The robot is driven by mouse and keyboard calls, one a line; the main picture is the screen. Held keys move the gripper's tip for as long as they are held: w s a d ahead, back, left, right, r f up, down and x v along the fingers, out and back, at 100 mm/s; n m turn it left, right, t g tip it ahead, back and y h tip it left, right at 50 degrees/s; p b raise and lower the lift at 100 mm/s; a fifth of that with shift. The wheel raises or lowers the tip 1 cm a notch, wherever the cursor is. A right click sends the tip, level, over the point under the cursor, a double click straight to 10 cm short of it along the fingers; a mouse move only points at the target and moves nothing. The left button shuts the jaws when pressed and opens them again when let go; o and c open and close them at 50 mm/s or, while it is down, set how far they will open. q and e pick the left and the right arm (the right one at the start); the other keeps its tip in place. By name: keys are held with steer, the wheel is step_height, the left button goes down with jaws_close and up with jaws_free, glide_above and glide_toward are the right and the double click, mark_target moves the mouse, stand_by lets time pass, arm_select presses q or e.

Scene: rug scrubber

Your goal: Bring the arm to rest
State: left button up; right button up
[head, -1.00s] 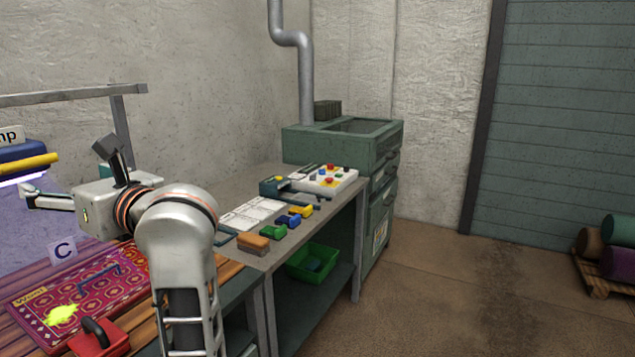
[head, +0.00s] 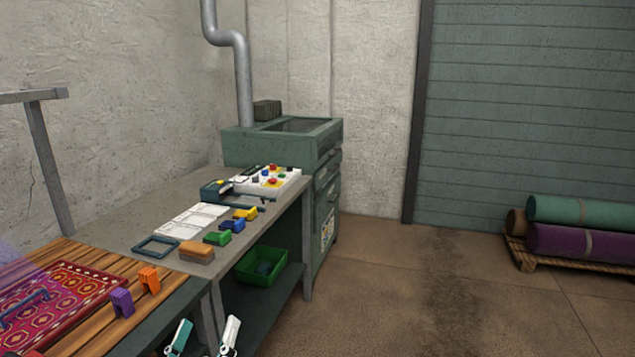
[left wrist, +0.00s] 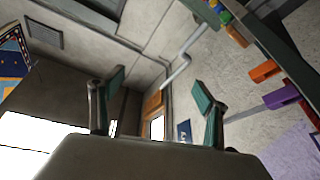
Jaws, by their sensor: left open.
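My left gripper (head: 204,336) shows at the bottom edge of the head view, fingers pointing up, in front of the workbench. Its two fingers with teal pads are spread apart with nothing between them. The left wrist view also shows the open, empty fingers (left wrist: 158,98), with walls and ceiling beyond. The rest of the left arm is out of the head view. My right gripper is in neither view.
A red patterned rug (head: 62,300) lies on the slatted table at left, beside purple (head: 121,302) and orange (head: 148,280) clips. The grey bench (head: 150,232) holds brushes and a control box (head: 268,180). Rolled rugs (head: 585,243) lie at right. The floor between is clear.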

arm_select(q)
steer(key=s+f+m+g, duration=0.2)
steer(key=s+f, duration=0.4)
steer(key=f, duration=0.5)
steer(key=s+d+f+m+g, duration=0.1)
steer(key=s+f+m+g, duration=0.2)
steer(key=f, duration=0.8)
steer(key=s+f+m+g, duration=0.2)
steer(key=s+f+g, duration=0.4)
steer(key=s+f, duration=0.3)
step_height(320, 180, down, 2)
steer(key=shift+s+d+f+m+h, duration=0.1)
steer(key=shift+s+d+m+h, duration=0.2)
steer(key=shift+d+m, duration=0.1)
